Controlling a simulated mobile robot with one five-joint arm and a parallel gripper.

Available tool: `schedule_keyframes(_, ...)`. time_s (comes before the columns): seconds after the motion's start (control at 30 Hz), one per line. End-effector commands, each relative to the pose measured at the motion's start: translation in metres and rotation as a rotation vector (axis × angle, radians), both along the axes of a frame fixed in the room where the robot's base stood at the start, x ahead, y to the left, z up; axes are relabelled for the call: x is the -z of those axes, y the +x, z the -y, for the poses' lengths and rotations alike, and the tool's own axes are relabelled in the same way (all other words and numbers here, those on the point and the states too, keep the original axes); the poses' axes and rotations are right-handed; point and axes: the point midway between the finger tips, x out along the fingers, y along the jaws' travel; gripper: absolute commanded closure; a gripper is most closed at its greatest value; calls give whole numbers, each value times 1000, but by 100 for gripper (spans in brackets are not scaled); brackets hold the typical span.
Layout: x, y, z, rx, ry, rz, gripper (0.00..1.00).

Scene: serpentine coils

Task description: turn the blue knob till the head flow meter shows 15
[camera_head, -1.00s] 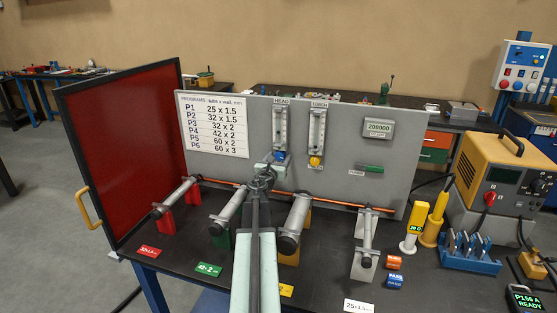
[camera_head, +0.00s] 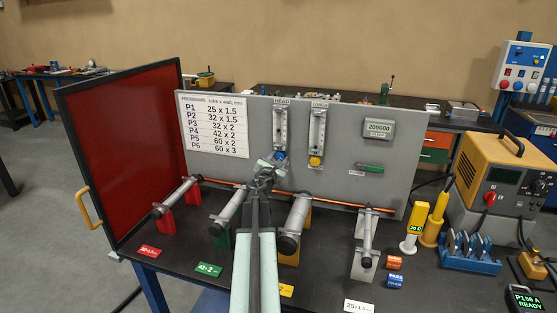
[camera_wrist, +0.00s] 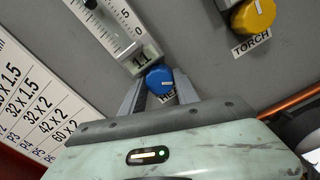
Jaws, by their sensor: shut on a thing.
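The blue knob (camera_wrist: 159,80) sits at the foot of the head flow meter (camera_wrist: 115,32) on the grey panel. My gripper (camera_wrist: 160,88) is shut on the blue knob, one finger on each side of it. The small number plate under the meter's scale reads 11 in the wrist view, and a dark float shows in the tube near the top edge. In the head view the head flow meter (camera_head: 280,130) stands upright above the blue knob (camera_head: 281,155), which my gripper (camera_head: 270,165) partly covers. The HEAD label under the knob is partly hidden by a finger.
The torch flow meter (camera_head: 317,132) with its yellow knob (camera_wrist: 254,17) is close on the right. A programme chart (camera_head: 213,125) is on the left of the panel.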

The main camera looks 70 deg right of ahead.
Motion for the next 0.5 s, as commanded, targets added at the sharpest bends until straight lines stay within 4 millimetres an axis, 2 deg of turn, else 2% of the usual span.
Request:
schedule_keyframes(0.13,0,-1,0,2,1,-1,100)
schedule_keyframes(0.17,0,-1,0,2,1,-1,60)
schedule_keyframes(0.23,0,-1,0,2,1,-2,42)
schedule_keyframes(0.5,0,0,0,1,0,-3,42)
